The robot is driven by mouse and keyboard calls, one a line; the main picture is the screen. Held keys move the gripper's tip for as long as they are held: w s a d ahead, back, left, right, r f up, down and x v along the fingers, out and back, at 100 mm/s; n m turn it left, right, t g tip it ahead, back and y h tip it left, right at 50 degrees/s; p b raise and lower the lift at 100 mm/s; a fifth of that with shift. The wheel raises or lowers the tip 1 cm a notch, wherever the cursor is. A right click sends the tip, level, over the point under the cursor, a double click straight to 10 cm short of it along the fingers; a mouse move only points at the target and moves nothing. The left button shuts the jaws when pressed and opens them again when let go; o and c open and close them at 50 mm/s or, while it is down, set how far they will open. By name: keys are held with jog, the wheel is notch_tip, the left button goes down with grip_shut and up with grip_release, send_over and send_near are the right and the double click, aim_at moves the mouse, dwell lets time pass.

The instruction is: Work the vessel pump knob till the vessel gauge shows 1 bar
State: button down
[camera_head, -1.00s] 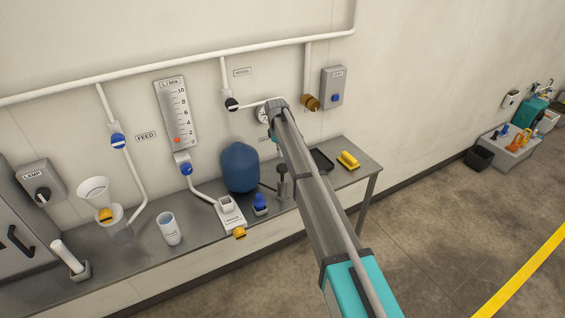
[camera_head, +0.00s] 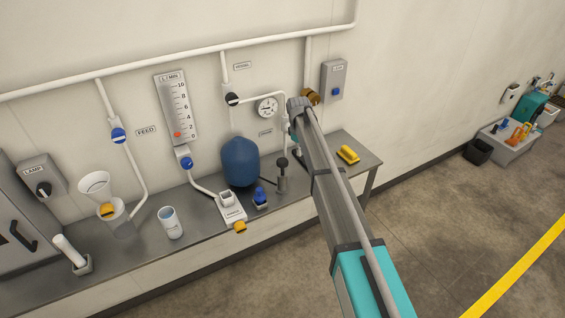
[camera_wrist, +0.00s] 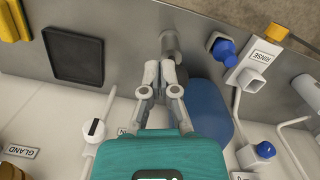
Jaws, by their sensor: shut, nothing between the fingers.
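The blue vessel (camera_head: 240,163) stands on the steel bench against the wall; part of it shows in the wrist view (camera_wrist: 208,108). The vessel pump (camera_head: 282,183), a grey post with a black knob (camera_head: 282,162) on top, stands upright to its right. In the wrist view the dark pump knob (camera_wrist: 167,41) lies just beyond my fingertips; I cannot tell if they touch. The round white gauge (camera_head: 267,106) is on the wall above; its reading is too small to tell. My gripper (camera_wrist: 160,68) is shut and empty, mostly hidden by my arm in the head view.
Pipes and valves line the wall behind.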

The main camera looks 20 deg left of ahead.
jog(key=s+d+f+m+b, duration=0.1)
jog(key=s+d+m, duration=0.1)
jog(key=d, duration=0.7)
jog(key=s+d+f+m+b, duration=0.1)
jog(key=s+d, duration=0.3)
jog(key=d, duration=0.5)
jog(key=shift+s+f+m+b, duration=0.2)
jog(key=shift+f+m+b, duration=0.25)
jog(key=shift+m, duration=0.25)
jog(key=s+d+f+m+b, duration=0.3)
jog(key=s+d+m, duration=0.1)
jog(key=s+d, duration=0.7)
jog(key=s+d+f+m+y+b, duration=0.1)
jog(key=s+d+m, duration=0.4)
jog(key=s+d, duration=0.7)
notch_tip(320, 180, down, 2)
jog(key=shift+d+b, duration=0.9)
jog(key=shift+d, duration=0.1)
jog(key=shift+w, duration=0.1)
